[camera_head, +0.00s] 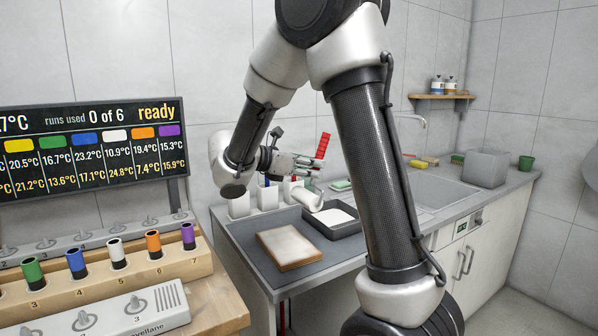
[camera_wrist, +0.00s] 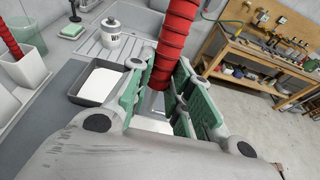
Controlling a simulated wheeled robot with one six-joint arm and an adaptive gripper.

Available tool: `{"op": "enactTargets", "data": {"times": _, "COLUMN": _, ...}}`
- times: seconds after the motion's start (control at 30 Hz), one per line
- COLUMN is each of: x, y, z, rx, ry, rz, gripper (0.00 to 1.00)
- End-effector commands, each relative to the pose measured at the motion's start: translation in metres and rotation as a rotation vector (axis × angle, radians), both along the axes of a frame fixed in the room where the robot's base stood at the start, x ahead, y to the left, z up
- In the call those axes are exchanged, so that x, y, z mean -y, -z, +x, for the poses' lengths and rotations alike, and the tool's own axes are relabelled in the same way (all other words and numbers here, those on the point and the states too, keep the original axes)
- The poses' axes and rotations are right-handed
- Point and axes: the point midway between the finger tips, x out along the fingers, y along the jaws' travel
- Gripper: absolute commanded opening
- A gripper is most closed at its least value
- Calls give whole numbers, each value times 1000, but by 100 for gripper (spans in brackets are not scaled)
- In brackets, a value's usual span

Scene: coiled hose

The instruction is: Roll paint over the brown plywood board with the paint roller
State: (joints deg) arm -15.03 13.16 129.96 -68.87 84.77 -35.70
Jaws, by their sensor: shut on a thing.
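My gripper (camera_head: 300,163) is shut on the red ribbed handle (camera_head: 322,146) of the paint roller. The handle (camera_wrist: 171,45) stands between the green finger pads in the wrist view. The white roller head (camera_head: 307,198) hangs below my gripper, over the left part of the black paint tray (camera_head: 352,231); I cannot tell whether it touches the paint. White paint fills the tray, which also shows in the wrist view (camera_wrist: 76,98). The plywood board (camera_head: 288,249) lies left of the tray, its top pale and its edges brown. I cannot make the board out in the wrist view.
White holders (camera_head: 240,205) stand behind the board. A sink (camera_head: 435,188), grey box (camera_head: 486,167) and green cup (camera_head: 525,163) are to the right. A rack of coloured tubes (camera_head: 118,262) is at left. My arm crosses in front of the counter.

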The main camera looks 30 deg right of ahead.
Motion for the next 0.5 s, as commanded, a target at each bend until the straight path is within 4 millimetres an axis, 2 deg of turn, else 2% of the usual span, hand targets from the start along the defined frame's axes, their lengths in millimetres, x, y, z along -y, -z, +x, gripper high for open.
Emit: {"op": "enactTargets", "data": {"times": 0.5, "x": 1, "y": 49, "z": -2, "rx": -2, "ry": -17, "rz": -4, "gripper": 0}}
